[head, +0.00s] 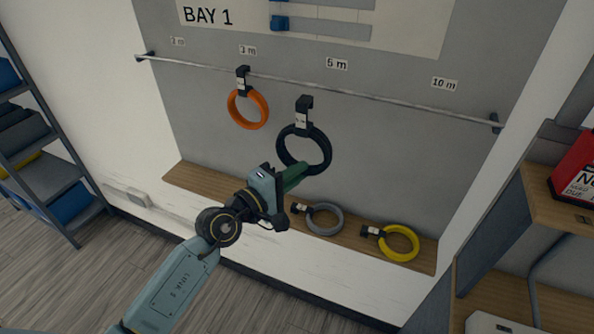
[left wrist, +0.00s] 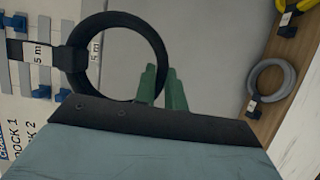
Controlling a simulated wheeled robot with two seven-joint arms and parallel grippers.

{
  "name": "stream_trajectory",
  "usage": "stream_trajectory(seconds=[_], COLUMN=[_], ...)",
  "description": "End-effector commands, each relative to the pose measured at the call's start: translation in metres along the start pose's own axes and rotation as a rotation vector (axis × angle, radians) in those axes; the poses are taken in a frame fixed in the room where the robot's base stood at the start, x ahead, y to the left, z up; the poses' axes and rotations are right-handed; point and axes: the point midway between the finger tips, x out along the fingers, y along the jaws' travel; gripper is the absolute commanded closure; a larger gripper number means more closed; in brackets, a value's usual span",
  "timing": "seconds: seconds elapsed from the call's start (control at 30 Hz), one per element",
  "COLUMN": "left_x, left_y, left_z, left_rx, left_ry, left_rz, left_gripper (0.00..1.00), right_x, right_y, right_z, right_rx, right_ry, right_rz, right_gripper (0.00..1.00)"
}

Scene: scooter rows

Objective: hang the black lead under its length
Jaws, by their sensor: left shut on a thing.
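The black lead (head: 323,140) is a coil with a black hook and a white tag at its top. The tag reads 5 m in the left wrist view (left wrist: 40,54). My left gripper (head: 301,170) has its green fingers shut on the lower part of the ring, also seen in the left wrist view (left wrist: 160,72). The coil hangs up off the bench, hook upward. In the head view the hook top shows slightly below the rail (head: 400,104), left of the 5 m label (head: 336,63); its depth from the rail is unclear. My right gripper is not in view.
An orange coil (head: 233,112) hangs on the rail below the 3 m label (head: 248,50). A grey coil (head: 324,231) and a yellow coil (head: 402,255) lie on the wooden bench (head: 205,183). The rail right of the black hook is clear, below the 10 m label (head: 445,84). Shelving stands at both sides.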

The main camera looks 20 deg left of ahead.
Motion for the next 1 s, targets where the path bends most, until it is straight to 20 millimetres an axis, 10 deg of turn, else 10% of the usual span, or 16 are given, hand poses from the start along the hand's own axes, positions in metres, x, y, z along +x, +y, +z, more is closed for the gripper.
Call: stream_trajectory(seconds=[1.0], left_x=[0.075], left_y=[0.000], left_z=[-0.031], left_rx=[-0.003], left_ry=[-0.002], left_rz=[0.004], left_gripper=[1.00], right_x=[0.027], right_y=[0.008], right_z=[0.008], right_rx=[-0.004], right_ry=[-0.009], right_rz=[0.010], right_gripper=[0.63])
